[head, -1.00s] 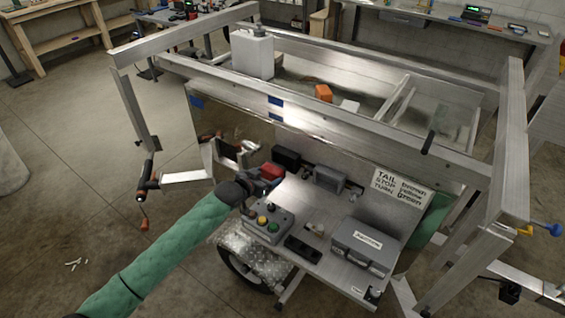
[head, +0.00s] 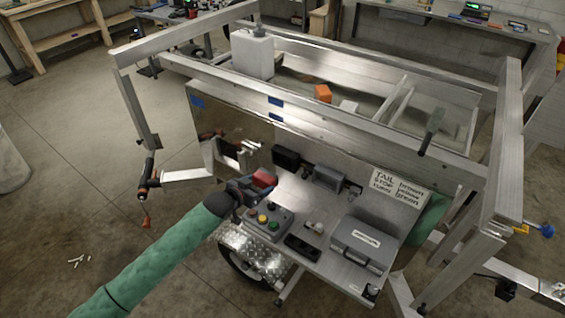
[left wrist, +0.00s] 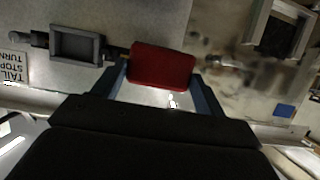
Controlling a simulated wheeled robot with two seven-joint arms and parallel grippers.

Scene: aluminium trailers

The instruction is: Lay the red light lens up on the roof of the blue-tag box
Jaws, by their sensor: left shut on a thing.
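My left gripper (head: 247,187) is shut on the red light lens (head: 264,178), above the left end of the work shelf. In the left wrist view the red lens (left wrist: 161,66) sits between the two blue fingers (left wrist: 160,88). Another blue tag (head: 198,102) is farther left, above a silver open housing (head: 235,150). I cannot tell for certain which box the tag names. My right gripper is out of view.
The shelf holds a button box (head: 268,221), a black block (head: 302,247) and a grey case (head: 362,243). A lettered sign (head: 400,188) is on the panel at the right. A metal rail (head: 340,125) runs above the boxes.

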